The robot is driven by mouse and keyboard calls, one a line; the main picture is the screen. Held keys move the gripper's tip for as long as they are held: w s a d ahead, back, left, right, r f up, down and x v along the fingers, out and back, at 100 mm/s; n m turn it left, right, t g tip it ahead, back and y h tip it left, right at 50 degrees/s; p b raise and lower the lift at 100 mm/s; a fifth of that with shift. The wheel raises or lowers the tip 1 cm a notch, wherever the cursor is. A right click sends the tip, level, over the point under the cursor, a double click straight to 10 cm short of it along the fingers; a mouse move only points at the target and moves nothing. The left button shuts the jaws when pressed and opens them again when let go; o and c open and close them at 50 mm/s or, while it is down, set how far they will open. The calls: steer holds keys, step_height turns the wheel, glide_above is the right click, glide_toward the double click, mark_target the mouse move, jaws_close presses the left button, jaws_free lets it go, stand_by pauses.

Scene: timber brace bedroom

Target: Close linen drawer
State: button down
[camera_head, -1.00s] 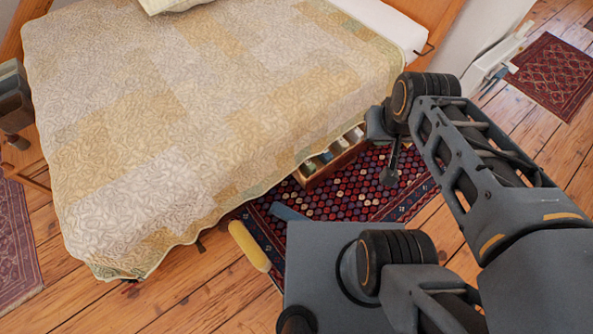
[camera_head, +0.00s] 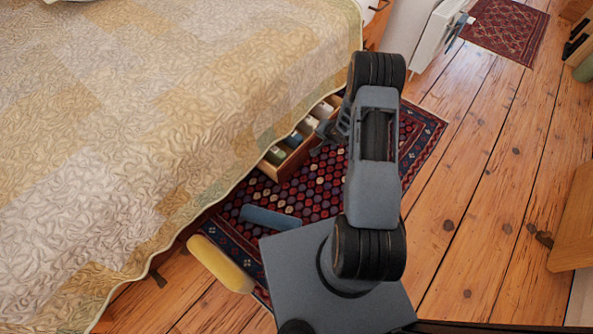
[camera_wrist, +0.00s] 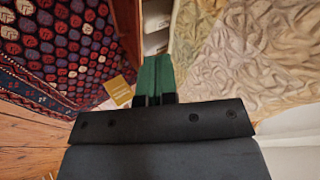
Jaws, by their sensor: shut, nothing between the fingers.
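The linen drawer (camera_head: 298,161) is a low wooden box sticking out from under the bed's near side. Several rolled linens in green, blue, grey and white lie in a row inside it. My gripper (camera_head: 321,144) is beside the drawer's far part, low over the rug and partly hidden by my arm. In the wrist view, the green fingers of my gripper (camera_wrist: 153,75) are together and empty. They point along the drawer front (camera_wrist: 127,28), with white linen just beyond it. Whether they touch the drawer I cannot tell.
The bed's quilt (camera_head: 200,90) hangs over the drawer. A patterned rug (camera_head: 325,190) lies in front. A blue roll (camera_head: 270,217) and a yellow bolster (camera_head: 220,265) lie near my base. Wooden floor (camera_head: 480,190) is clear to the right.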

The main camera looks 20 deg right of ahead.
mark_target(292, 160)
steer(key=s+a+f+m+y+b, duration=0.1)
steer(key=s+a+f+y+b, duration=0.1)
steer(key=f, duration=0.6)
steer(key=s+a+f+m+y+b, duration=0.1)
steer(key=s+f+b, duration=0.15)
steer(key=f, duration=0.55)
steer(key=b+x, duration=0.1)
steer(key=x, duration=0.3)
steer(key=b+x, duration=0.2)
steer(key=x, duration=0.2)
steer(key=a+r+b+x, duration=0.1)
steer(key=b+x, duration=0.1)
steer(key=x, duration=0.2)
steer(key=shift+w+f, duration=0.1)
steer(key=shift+w, duration=0.25)
steer(key=shift+w+a+b, duration=0.3)
steer(key=shift+w+a, duration=0.05)
steer(key=shift+w, duration=0.15)
